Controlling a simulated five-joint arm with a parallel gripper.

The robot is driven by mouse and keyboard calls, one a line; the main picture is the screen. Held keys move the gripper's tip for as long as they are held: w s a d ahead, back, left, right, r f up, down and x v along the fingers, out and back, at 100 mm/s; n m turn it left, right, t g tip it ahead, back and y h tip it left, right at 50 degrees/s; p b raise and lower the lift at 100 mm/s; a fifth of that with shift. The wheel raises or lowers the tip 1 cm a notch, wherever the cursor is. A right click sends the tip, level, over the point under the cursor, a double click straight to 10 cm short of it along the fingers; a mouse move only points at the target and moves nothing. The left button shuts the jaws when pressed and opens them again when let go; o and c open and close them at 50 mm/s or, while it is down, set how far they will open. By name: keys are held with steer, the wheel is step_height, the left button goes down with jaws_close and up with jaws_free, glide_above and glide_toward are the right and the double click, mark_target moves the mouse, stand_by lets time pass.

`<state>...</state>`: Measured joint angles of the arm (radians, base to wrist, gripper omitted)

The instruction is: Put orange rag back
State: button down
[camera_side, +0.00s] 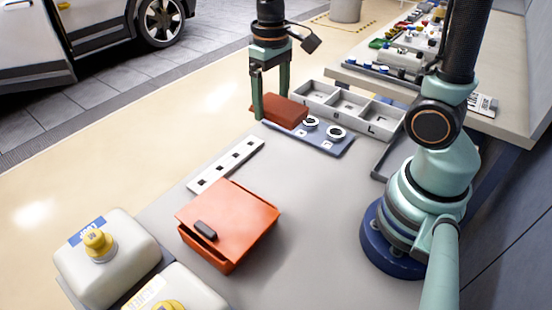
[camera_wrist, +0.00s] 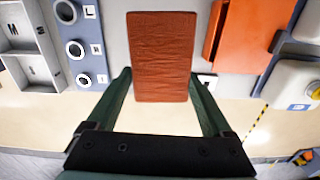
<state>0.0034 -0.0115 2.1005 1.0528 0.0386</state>
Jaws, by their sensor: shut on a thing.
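The orange rag is a flat, folded, rust-red block (camera_side: 279,111) with a wrinkled face, which fills the middle of the wrist view (camera_wrist: 162,58). My gripper (camera_side: 271,108) points down at the far end of the grey table, with its two green fingers on either side of the rag. In the wrist view the fingers (camera_wrist: 162,78) are shut on the rag. The rag overlaps the left end of the blue-grey ring plate in the side view; I cannot tell whether it touches anything below.
The ring plate (camera_side: 341,150) carries white rings. A grey compartment tray (camera_side: 384,121) stands behind it. A white strip with dark squares (camera_side: 226,165) and an orange lidded box (camera_side: 240,212) lie nearer. White canisters with yellow caps (camera_side: 125,268) stand at front left. The table's middle is clear.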

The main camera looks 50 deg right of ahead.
steer(key=shift+s+r, duration=0.1)
steer(key=shift+r, duration=0.25)
step_height(320, 180, up, 4)
steer(key=shift+r, duration=0.2)
steer(key=shift+s+a+r, duration=0.15)
steer(key=shift+a+r, duration=0.05)
steer(key=shift+a, duration=0.45)
steer(key=s+a, duration=0.3)
steer(key=a, duration=0.4)
steer(key=s+a, duration=0.3)
steer(key=a, duration=0.3)
glide_above(265, 280)
step_height(265, 280, down, 18)
steer(key=shift+r, duration=0.15)
steer(key=shift+f, duration=2.2)
steer(key=shift+f, duration=0.3)
